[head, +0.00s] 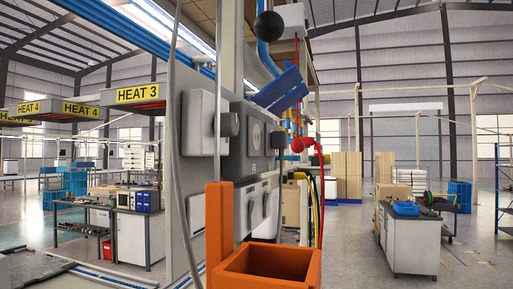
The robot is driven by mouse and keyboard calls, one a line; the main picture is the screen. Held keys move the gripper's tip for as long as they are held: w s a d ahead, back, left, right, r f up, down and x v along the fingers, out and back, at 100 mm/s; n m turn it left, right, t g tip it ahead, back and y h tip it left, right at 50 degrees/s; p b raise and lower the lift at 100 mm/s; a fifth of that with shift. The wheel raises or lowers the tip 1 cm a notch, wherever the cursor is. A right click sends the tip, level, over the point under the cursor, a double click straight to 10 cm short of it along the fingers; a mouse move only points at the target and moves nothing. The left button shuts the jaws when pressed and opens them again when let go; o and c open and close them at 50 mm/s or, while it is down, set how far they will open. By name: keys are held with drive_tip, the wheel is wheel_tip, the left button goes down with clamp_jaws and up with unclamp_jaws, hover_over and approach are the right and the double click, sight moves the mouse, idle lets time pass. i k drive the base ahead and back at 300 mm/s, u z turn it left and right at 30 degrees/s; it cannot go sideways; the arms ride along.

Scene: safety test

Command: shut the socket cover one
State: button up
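Grey electrical boxes are mounted on the column just ahead, seen at a steep angle. A light grey box (199,122) with a round knob-like part (229,124) sticks out at the left. A dark grey panel (242,152) beside it carries a round socket-like fitting (256,135). Below is a lighter unit (257,209) with dark round or oval fittings. I cannot tell which of these is socket cover one, or whether any cover is open. My gripper is not in view.
An open orange box (268,266) with a tall orange post (219,232) stands close in front, below the panel. Red and yellow hoses (319,200) hang to its right. A left bench (140,235) holds equipment.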

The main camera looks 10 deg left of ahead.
sight(290, 79)
drive_tip(key=u, duration=0.55)
drive_tip(key=k, duration=0.85)
drive_tip(key=z, duration=0.85)
